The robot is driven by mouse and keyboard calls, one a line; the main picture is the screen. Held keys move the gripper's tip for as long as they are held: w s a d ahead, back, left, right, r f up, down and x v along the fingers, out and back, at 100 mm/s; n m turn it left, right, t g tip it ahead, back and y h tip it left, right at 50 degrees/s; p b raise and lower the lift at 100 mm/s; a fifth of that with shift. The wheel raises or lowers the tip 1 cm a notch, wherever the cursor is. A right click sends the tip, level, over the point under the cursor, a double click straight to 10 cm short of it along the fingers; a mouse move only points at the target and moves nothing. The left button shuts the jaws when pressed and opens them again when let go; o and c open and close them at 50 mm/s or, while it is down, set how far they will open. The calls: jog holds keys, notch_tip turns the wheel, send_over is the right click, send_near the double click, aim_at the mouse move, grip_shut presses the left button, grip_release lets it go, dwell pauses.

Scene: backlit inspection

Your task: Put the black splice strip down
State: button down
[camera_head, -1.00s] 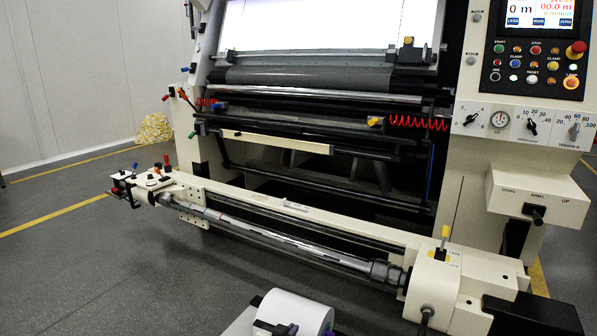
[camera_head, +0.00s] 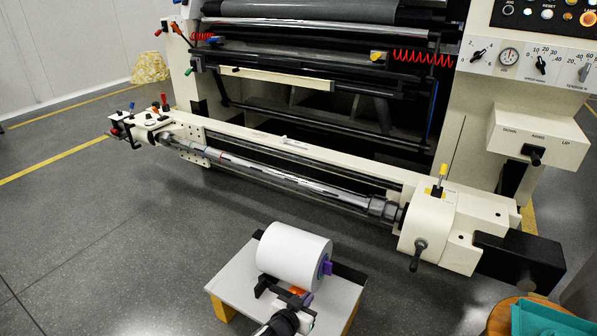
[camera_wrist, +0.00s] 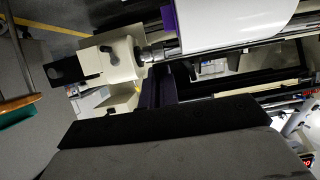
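My gripper (camera_head: 292,300) shows at the bottom of the head view, dark with orange and purple bits near it, just in front of the white roll. Its fingertips are not clear and I cannot tell whether they are open or shut. I cannot pick out the black splice strip with certainty. A wide black band (camera_wrist: 160,118) with a grey surface below it crosses the lower wrist view; I cannot tell whether it is the strip, an edge or part of me.
A white roll (camera_head: 294,256) with a purple core end lies on a low grey platform (camera_head: 232,283). The machine's cream beam and metal shaft (camera_head: 290,175) stand behind. A teal tray (camera_head: 545,322) sits at bottom right. Open floor (camera_head: 110,250) lies to the left.

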jog(key=w+d+r+n+y+p, duration=0.15)
jog(key=w+r, duration=0.25)
jog(key=r, duration=0.4)
jog(key=w+d+r+t+p, duration=0.1)
jog(key=w+d+r+p, duration=0.2)
jog(key=r, duration=0.5)
jog(key=w+d+r+n+y+p, duration=0.15)
jog(key=w+r, duration=0.25)
jog(key=r, duration=0.4)
jog(key=s+a+f+n+y+p, duration=0.1)
jog(key=s+a+f+p, duration=0.2)
jog(key=s+f, duration=0.4)
jog(key=s+a+f+n+y+p, duration=0.1)
jog(key=s+a+f, duration=0.4)
jog(key=f, duration=0.7)
jog(key=shift+s+f+n+t+y+p, duration=0.35)
jog(key=shift+s+y+p, duration=0.35)
jog(key=shift+s+p, duration=0.25)
